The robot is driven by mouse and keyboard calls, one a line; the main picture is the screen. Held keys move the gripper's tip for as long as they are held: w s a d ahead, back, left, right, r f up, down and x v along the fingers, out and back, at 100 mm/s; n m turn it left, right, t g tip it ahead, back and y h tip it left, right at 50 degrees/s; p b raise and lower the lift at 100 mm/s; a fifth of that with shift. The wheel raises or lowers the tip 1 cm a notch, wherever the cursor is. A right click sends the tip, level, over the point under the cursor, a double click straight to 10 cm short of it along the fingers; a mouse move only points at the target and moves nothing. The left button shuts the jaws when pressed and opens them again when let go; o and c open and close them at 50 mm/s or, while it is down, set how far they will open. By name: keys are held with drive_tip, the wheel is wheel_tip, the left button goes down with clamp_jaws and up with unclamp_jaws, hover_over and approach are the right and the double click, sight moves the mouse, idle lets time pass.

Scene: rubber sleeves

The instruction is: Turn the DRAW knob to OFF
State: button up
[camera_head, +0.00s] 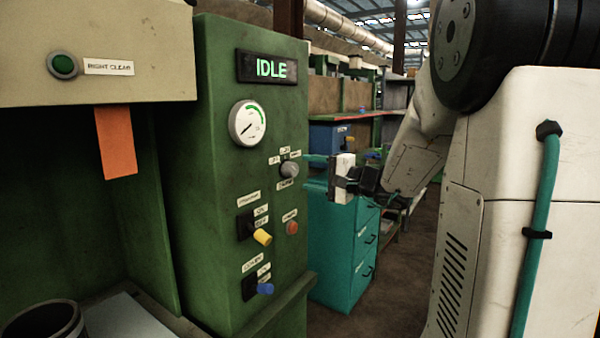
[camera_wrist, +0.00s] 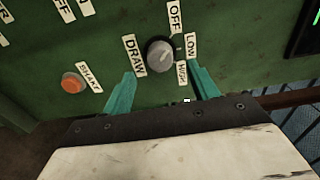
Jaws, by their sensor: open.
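The DRAW knob (camera_wrist: 160,53) is a round grey knob on the green panel, with OFF, LOW and HIGH labels around its right side in the wrist view. It also shows on the front of the green machine in the head view (camera_head: 289,169). I cannot tell clearly which label it points to. My gripper (camera_wrist: 161,71) is open, with one teal finger to each side of the knob's lower part in the picture. In the head view my gripper (camera_head: 312,158) is just right of the knob. Whether a finger touches the knob cannot be seen.
An orange SHAKY-like labelled button (camera_wrist: 72,83) lies left of my fingers. The machine also carries a lit IDLE display (camera_head: 268,68), a gauge (camera_head: 247,123), a yellow lever (camera_head: 262,237) and a blue lever (camera_head: 265,288). A teal drawer cabinet (camera_head: 335,245) stands behind.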

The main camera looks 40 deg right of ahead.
drive_tip(key=v, duration=0.2)
drive_tip(key=shift+s+d, duration=0.1)
drive_tip(key=shift+s, duration=0.25)
